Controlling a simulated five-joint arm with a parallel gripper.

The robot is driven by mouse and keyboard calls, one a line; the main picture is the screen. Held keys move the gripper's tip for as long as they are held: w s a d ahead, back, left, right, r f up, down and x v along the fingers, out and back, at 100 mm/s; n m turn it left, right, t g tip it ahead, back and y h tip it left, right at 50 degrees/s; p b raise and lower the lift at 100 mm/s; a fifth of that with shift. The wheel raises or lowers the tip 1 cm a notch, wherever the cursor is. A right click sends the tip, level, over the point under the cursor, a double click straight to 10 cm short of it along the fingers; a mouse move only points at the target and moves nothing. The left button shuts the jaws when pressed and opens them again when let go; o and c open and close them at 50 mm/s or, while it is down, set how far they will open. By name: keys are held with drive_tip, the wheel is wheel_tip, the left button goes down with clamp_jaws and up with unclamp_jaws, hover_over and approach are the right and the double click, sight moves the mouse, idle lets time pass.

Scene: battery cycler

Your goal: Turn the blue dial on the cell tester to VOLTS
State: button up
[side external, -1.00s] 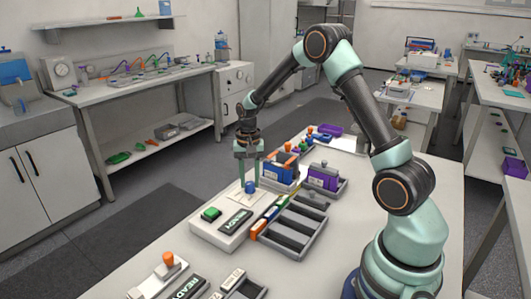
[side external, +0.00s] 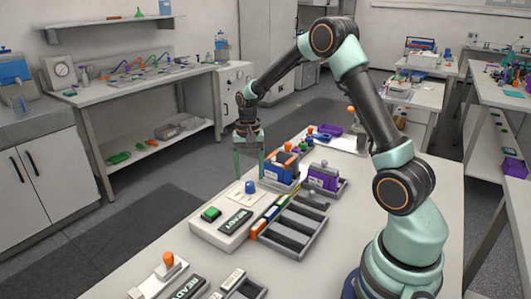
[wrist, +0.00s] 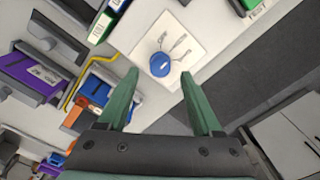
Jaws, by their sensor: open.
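The blue dial (side external: 250,187) sits on a pale square plate on top of the white cell tester (side external: 228,232). In the wrist view the dial (wrist: 160,64) shows a small white mark, with grey markings on the plate beside it; I cannot read any word there. My gripper (side external: 249,174) is open and empty, above and just behind the dial in the side view. In the wrist view its two green fingers (wrist: 158,80) point toward the dial, which lies beyond the tips and between their lines.
A blue and orange holder (side external: 281,170) and a purple block (side external: 323,176) stand close behind. A lever fixture (side external: 166,268) is at the front left.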

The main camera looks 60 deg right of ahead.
sight(250, 183)
wheel_tip(250, 183, up, 9)
drive_tip(key=shift+r, duration=0.15)
idle(0.4)
drive_tip(key=s+a+r+n+t, duration=0.2)
drive_tip(key=s+a+r+n, duration=0.1)
drive_tip(key=s+a+n, duration=0.2)
drive_tip(key=s+a+r+n+t, duration=0.3)
drive_tip(key=s+a+r+n, duration=0.1)
drive_tip(key=s+a, duration=0.5)
drive_tip(key=shift+s+r+n+t, duration=0.15)
drive_tip(key=shift+s+n+t, duration=0.15)
drive_tip(key=shift+s+n, duration=0.45)
